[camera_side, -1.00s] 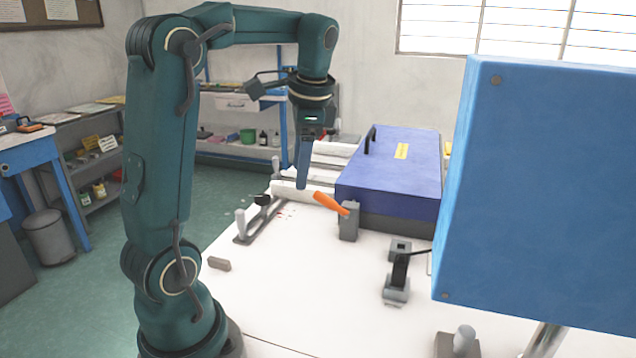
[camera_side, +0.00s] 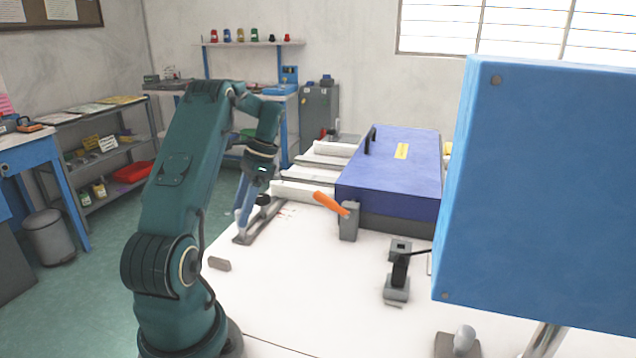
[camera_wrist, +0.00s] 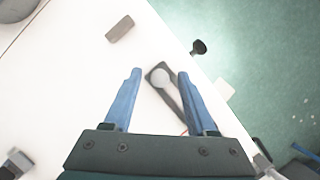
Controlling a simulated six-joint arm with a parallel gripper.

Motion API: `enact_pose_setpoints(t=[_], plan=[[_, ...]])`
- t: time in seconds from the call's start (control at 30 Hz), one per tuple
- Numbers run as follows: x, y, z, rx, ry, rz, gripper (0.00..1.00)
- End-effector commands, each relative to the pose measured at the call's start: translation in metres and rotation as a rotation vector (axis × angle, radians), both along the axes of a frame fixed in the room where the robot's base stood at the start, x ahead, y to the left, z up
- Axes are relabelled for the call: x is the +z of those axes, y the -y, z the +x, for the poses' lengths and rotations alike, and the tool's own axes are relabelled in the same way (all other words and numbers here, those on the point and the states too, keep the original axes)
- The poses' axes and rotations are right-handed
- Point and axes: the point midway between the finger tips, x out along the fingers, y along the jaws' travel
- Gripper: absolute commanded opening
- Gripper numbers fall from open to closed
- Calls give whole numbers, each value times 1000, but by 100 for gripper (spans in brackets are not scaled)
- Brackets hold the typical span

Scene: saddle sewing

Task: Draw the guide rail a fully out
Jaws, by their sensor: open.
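A dark, narrow slotted rail (camera_side: 262,222) lies on the white table, left of the blue box. A round-topped grey knob stands at its near end and shows in the wrist view (camera_wrist: 161,78). A black knob (camera_side: 263,199) sits at the table edge beyond. White bars (camera_side: 305,190) run out from the blue box. No label tells which is guide rail a.
The blue box (camera_side: 400,165) stands on the table, with an orange-handled lever (camera_side: 331,204) at its near corner. A small grey-brown block (camera_side: 219,264) lies near my base. A large blue panel (camera_side: 540,190) fills the right.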

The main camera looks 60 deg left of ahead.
Motion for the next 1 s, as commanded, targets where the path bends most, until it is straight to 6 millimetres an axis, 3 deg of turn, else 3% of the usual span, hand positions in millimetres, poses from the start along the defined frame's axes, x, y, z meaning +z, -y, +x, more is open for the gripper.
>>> enact_pose_setpoints(t=[0.2,0.47,0.6,0.63,1.0], plan=[[-16,0,-6,0,1,0,57],[-17,0,-7,0,1,0,57],[-17,0,-7,0,1,1,7],[-17,0,-7,0,1,0,0],[-16,9,-16,1,0,-1,0]])
